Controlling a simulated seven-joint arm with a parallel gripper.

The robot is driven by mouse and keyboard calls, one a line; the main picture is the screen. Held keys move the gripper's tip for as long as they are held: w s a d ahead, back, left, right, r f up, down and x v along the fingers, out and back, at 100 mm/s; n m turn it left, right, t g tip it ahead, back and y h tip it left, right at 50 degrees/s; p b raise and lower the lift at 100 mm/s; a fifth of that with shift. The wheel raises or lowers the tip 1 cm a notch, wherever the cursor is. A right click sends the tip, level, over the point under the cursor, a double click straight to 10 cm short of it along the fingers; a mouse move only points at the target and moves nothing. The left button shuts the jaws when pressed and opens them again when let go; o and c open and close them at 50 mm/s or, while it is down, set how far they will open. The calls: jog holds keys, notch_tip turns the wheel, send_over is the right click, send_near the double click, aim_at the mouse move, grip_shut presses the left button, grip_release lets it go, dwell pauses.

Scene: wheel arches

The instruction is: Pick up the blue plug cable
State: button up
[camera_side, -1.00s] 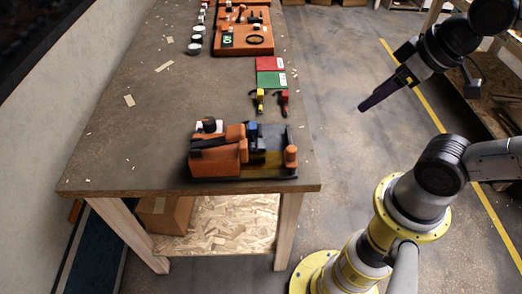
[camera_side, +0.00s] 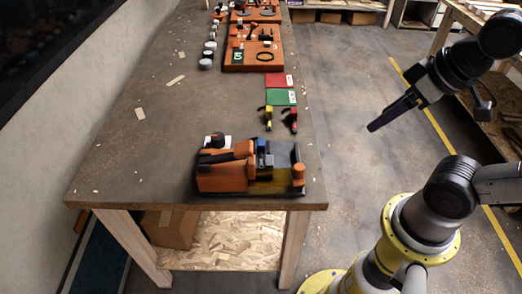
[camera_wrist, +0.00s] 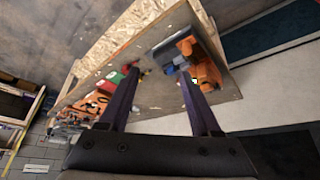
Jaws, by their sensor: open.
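A small blue piece (camera_side: 262,148), likely the blue plug cable, stands in the orange and dark fixture (camera_side: 225,178) near the front end of the table. Its lower part and any cable are hidden by the fixture. Blue also shows beside the fixture's grey part in the wrist view (camera_wrist: 170,69). My gripper (camera_side: 372,128) hangs in the air right of the table, well apart from the blue piece. Its two long dark fingers (camera_wrist: 158,76) are apart and empty in the wrist view.
A yellow plug (camera_side: 268,118) and a red plug (camera_side: 293,120) lie behind the fixture. Red (camera_side: 279,80) and green (camera_side: 281,97) cards lie farther back, before an orange board (camera_side: 253,65). White round pieces (camera_side: 206,64) line its left. The table's left middle is mostly clear.

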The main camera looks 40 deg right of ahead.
dwell(0.4)
notch_tip(320, 180, up, 4)
jog(key=w+m, duration=0.3)
jog(key=m, duration=0.1)
jog(key=m+g, duration=0.5)
send_over(261, 143)
notch_tip(261, 143, down, 9)
jog(key=shift+g, duration=0.3)
jog(key=f, duration=1)
jog(key=shift+s+a+f, duration=0.15)
jog(key=shift+s+a, duration=0.1)
jog(key=shift+s, duration=0.1)
jog(key=shift+w+d+f, duration=0.1)
jog(key=shift+w+f, duration=0.05)
jog(key=shift+f, duration=1.35)
jog(key=shift+w+d+f, duration=0.1)
jog(key=shift+w+f, duration=0.05)
jog(key=shift+f, duration=1.35)
